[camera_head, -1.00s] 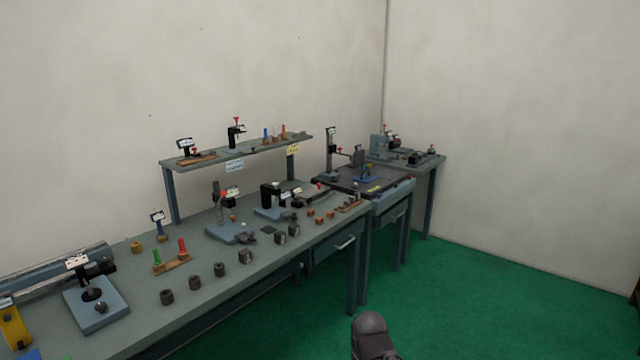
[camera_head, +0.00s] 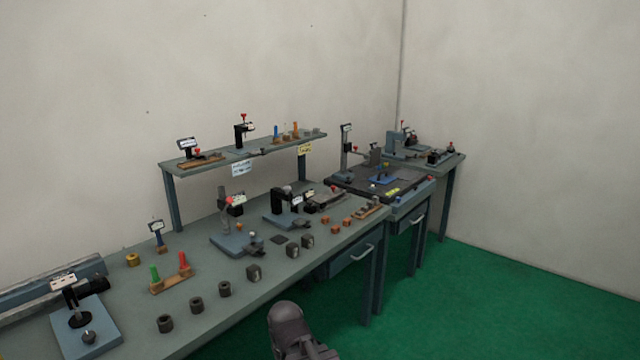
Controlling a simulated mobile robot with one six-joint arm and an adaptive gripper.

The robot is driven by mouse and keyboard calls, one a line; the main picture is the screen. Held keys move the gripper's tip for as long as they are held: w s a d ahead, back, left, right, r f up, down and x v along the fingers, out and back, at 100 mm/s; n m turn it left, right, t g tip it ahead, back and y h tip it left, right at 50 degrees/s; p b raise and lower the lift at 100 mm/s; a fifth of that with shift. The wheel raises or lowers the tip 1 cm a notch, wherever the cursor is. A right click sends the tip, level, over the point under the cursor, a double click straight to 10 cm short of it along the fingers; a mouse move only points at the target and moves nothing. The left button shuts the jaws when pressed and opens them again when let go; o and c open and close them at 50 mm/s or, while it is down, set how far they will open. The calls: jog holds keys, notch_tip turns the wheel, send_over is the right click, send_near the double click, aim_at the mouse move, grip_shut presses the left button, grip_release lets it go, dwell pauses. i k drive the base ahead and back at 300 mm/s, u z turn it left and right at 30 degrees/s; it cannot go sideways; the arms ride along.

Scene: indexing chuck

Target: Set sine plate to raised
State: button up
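I cannot single out the sine plate for certain at this distance. A dark surface plate (camera_head: 345,181) lies on the middle bench, with a small blue piece (camera_head: 382,181) and an upright grey block (camera_head: 375,157) on it. On the far bench stand a blue-grey device (camera_head: 391,145) and a low dark device with a red knob (camera_head: 438,157). Whether any plate is raised or flat is too small to tell. Only a dark rounded part of my arm shows at the bottom; my gripper is out of view.
The long near bench (camera_head: 210,272) holds a row of dark cylinders and blocks, and several gauge stands. A raised shelf (camera_head: 225,158) stands at its back. The green floor (camera_head: 480,310) right of the benches is clear.

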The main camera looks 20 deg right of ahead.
aim_at(333, 192)
jog(key=i, duration=1.15)
jog(key=z, duration=0.4)
